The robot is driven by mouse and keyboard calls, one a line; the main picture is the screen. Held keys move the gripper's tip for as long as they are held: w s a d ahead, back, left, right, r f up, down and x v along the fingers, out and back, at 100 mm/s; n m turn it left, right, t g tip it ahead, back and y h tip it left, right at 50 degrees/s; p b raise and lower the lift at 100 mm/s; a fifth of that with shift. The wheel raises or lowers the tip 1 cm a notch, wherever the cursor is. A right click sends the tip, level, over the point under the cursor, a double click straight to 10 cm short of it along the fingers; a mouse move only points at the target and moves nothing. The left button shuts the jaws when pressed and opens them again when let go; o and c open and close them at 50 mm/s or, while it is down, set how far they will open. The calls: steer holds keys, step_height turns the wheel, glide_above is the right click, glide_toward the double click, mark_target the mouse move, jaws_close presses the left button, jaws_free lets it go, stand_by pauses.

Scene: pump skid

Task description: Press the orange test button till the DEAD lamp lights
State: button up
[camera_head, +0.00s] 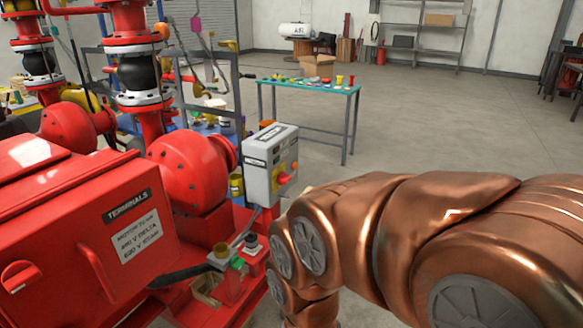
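I cannot make out an orange test button or a lamp marked DEAD for certain. A grey control box (262,163) stands on a post right of the red pump, with dark label plates on its top and front. Its right-hand face carries a red and yellow switch (285,177) and smaller marks too small to read. Below it, on the red skid, sit a small grey fitting (220,254) with a green part and a dark knob on a pale base (250,243). My copper arm fills the lower right; my gripper is not in view.
A red TERMINALS box (90,240) fills the lower left, beside the red pump casing (190,170). Red pipes rise behind. A teal-topped bench (310,86) with small parts stands beyond. The concrete floor (440,120) at the right is open.

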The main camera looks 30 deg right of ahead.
jaws_close()
stand_by(1.4)
